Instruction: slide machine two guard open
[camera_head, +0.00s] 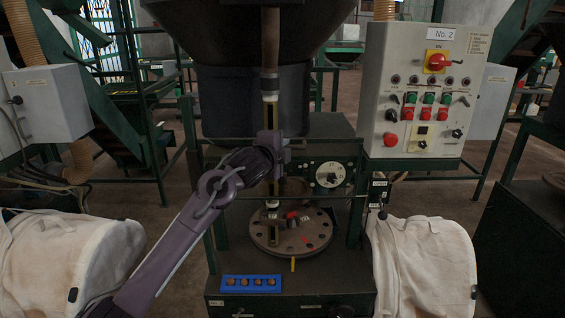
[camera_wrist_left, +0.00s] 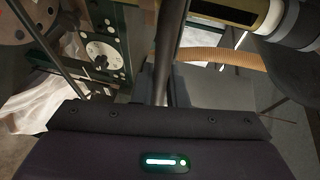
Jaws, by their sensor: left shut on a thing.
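Machine No. 2 stands in the middle of the head view, with a green frame and a round perforated table (camera_head: 262,238). A thin dark bar (camera_wrist_left: 167,50), apparently part of the guard, runs into my left gripper in the left wrist view. My left gripper (camera_head: 277,147) is shut on this bar in front of the machine, at the height of the upper frame rail. The guard's outline is hard to make out against the frame, and how far open it stands cannot be told. My right gripper is not in view.
A control box (camera_head: 408,55) marked No. 2 with a red switch and several buttons hangs at the right. A dial plate (camera_head: 330,174) sits behind the gripper. A blue tray (camera_head: 251,291) lies on the front ledge. White bags (camera_head: 425,262) stand on both sides.

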